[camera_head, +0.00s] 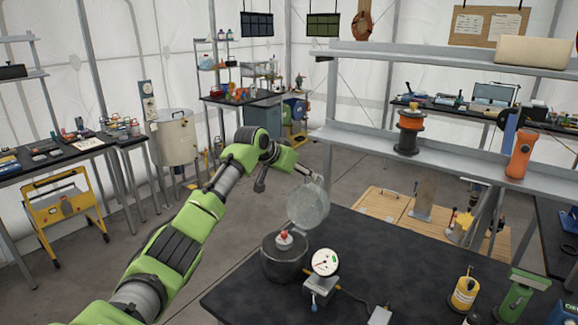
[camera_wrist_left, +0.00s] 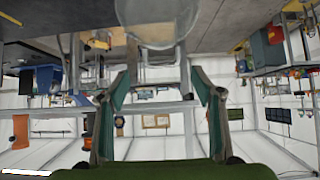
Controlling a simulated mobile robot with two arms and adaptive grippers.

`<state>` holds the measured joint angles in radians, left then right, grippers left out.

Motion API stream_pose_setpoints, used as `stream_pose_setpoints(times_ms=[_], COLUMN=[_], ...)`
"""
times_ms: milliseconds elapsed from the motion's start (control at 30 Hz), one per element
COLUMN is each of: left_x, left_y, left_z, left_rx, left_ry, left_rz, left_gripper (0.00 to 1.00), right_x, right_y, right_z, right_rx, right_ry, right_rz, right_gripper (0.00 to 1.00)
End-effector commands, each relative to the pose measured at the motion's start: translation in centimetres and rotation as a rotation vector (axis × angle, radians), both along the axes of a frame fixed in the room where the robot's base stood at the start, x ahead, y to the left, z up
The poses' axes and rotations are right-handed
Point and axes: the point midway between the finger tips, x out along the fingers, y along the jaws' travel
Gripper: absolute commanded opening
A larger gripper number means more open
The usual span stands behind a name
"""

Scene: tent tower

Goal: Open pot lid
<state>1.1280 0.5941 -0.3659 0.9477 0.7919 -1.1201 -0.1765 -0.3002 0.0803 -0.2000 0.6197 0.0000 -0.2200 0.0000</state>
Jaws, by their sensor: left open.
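The dark round pot (camera_head: 284,262) stands on the black table, with a red-topped part (camera_head: 284,238) at its mouth. The clear round lid (camera_head: 307,205) is raised, standing steeply tilted above the pot's right back side. It also shows at the top of the left wrist view (camera_wrist_left: 152,22). My left gripper (camera_head: 312,176) is just above the lid's upper edge. In the left wrist view its fingers (camera_wrist_left: 160,84) are spread with nothing between them, and the lid lies outside them. Whether a finger touches the lid, I cannot tell. My right gripper is not in view.
A round dial gauge (camera_head: 325,262) stands close to the right of the pot. A yellow canister (camera_head: 464,293) and a green device (camera_head: 520,295) are at the table's right. A metal shelf (camera_head: 450,160) runs behind. The table's middle is mostly clear.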

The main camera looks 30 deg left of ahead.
Motion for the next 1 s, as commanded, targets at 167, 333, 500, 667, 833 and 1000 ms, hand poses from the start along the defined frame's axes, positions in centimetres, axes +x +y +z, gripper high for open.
stream_pose_setpoints(times_ms=[167,333,500,667,833,1000], left_x=[-2.3,-3.9,-4.7,-4.8,-4.8,-5.5], left_y=[0.3,0.3,0.3,0.3,0.3,-2.1], left_z=[2.0,3.4,4.1,4.2,4.1,0.2], left_rx=[0.003,0.000,0.001,0.000,0.001,0.029], left_ry=[-0.003,-0.005,-0.005,-0.004,-0.003,0.042], left_rz=[0.000,-0.001,0.000,-0.001,-0.001,-0.035], left_gripper=[0.60,0.60,0.60,0.60,0.47,0.03], right_x=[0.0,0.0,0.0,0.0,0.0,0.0], right_y=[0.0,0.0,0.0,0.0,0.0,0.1], right_z=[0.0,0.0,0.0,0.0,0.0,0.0], right_rx=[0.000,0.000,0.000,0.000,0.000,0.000], right_ry=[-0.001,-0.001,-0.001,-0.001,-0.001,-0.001], right_rz=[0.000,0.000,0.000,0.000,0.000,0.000], right_gripper=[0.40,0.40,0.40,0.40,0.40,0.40])
